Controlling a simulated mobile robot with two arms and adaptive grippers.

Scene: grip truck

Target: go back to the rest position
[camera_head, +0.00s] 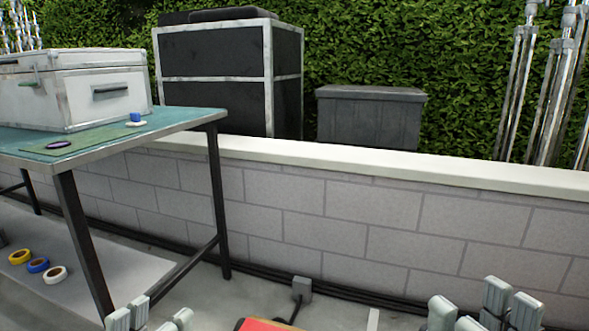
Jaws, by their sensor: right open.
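My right gripper (483,309) shows at the bottom right edge, with its grey fingertips pointing up. Its fingers are apart and nothing is between them. My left gripper (155,317) shows only its fingertips at the bottom left edge. They stand apart with a gap between them, and I see nothing held. The rest of both grippers is below the frame. Both are in front of the low wall and clear of the table.
Several tape rolls lie below. A low block wall (400,230) crosses behind. A red item (262,325) is at the bottom centre. Grey floor lies between.

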